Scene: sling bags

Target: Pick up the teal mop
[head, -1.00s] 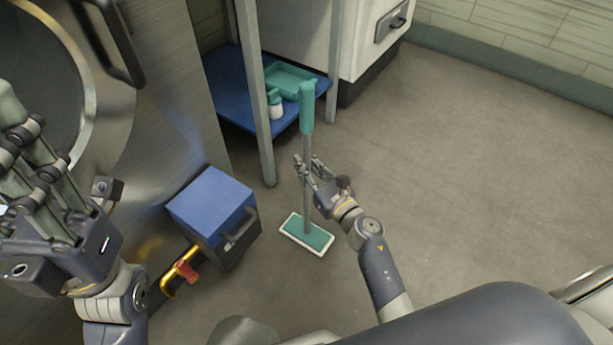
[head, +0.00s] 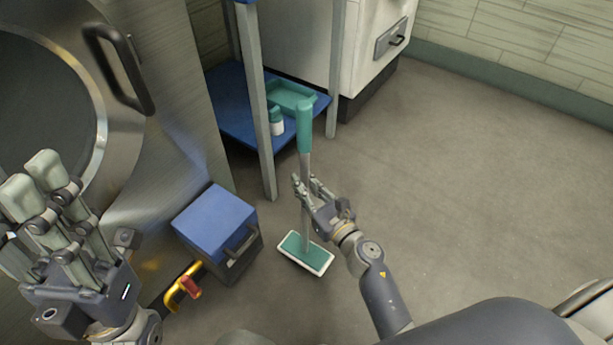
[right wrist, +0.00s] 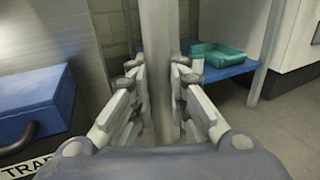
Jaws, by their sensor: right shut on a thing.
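The teal mop (head: 305,127) stands upright on the floor, with a teal grip on top, a grey pole and a flat teal-and-white head (head: 305,254). My right gripper (head: 308,190) is shut on the pole, below the teal grip. In the right wrist view the pole (right wrist: 158,75) runs between the two fingers of the gripper (right wrist: 160,95). My left gripper (head: 45,185) is at the left of the head view, raised and empty, its fingers apart.
A blue-topped box (head: 214,212) stands left of the mop. A rack with a blue shelf (head: 235,110) behind it holds a teal tray (head: 290,95) and a small bottle (head: 276,121). A steel machine with a round door fills the left. The floor (head: 480,190) to the right is clear.

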